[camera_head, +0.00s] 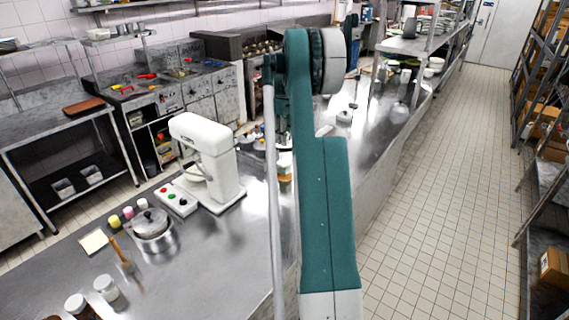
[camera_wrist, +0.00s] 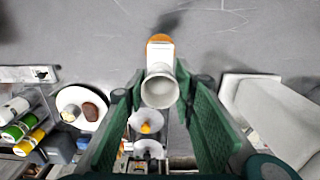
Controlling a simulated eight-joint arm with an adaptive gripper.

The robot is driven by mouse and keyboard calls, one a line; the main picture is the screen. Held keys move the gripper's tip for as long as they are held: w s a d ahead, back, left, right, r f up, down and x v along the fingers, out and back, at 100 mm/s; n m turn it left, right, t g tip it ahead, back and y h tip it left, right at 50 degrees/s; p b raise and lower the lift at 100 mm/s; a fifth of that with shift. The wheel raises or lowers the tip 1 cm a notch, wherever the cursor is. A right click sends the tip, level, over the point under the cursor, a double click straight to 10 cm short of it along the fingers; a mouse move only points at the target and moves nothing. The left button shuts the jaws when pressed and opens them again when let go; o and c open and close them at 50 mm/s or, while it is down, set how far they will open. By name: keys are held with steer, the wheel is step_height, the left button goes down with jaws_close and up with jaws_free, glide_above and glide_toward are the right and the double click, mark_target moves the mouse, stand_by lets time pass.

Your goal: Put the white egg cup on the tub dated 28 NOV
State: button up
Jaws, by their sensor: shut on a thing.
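In the wrist view a white egg cup (camera_wrist: 160,92) sits between the green fingers of my gripper (camera_wrist: 161,88), which is shut on it. The round mouth of the cup faces the camera. No date is readable in either view, so the tub dated 28 NOV cannot be picked out. In the head view my arm hides the gripper and the cup.
In the wrist view, a white plate (camera_wrist: 68,99) with a brown item lies left, near several bottles (camera_wrist: 20,131). Another white cup-like piece with orange inside (camera_wrist: 146,128) is below. The white mixer (camera_head: 208,160) stands left of my arm. Bare steel counter (camera_wrist: 90,30) lies beyond.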

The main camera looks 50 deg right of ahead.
glide_above(285, 162)
steer(key=shift+w+f, duration=0.15)
steer(key=shift+f, duration=2.95)
steer(key=shift+f, duration=0.1)
steer(key=shift+f+p, duration=0.35)
steer(key=shift+f, duration=1.4)
steer(key=shift+f, duration=0.15)
steer(key=o, duration=0.9)
step_height(285, 162, up, 12)
steer(key=shift+r+b, duration=0.15)
steer(key=shift+b, duration=0.15)
